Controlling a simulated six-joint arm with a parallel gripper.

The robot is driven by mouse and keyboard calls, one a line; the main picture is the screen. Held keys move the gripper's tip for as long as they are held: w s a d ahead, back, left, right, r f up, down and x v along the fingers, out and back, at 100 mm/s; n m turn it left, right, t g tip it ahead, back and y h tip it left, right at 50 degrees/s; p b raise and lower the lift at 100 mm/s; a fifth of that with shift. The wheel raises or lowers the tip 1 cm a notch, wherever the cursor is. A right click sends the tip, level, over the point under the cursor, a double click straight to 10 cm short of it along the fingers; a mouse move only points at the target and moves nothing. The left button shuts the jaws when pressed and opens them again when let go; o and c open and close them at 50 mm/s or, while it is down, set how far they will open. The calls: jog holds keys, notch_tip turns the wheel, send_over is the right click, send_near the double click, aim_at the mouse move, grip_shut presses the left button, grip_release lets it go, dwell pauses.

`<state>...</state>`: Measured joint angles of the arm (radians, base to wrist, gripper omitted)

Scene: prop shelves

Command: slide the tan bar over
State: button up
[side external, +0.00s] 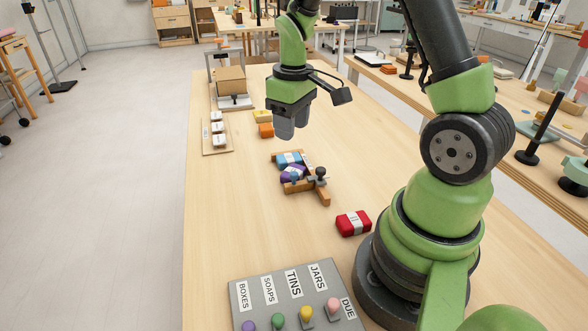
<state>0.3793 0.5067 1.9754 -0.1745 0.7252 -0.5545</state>
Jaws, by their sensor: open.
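A tan wooden bar (323,196) forms the right side of a small angled wooden frame on the table. A crosspiece with dark knobs (320,174) lies over the frame's near part. Inside the frame are a blue wrapped block (288,159) and a purple wrapped block (292,173); they touch or overlap. I cannot tell whether this wooden piece is the tan bar of the task. My gripper (288,133) points down above the table, beyond the frame and apart from it. It is open, and no object shows between its fingers.
A red wrapped block (353,223) lies near my base. A rack (205,140) of white blocks stands at the left edge. A tan box (231,80) sits on a stand. A labelled lever panel (285,285) is nearest.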

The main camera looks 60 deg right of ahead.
aim_at(294, 173)
jog(key=f, duration=1.1)
jog(key=shift+d+f, duration=0.35)
jog(key=shift+d, duration=0.05)
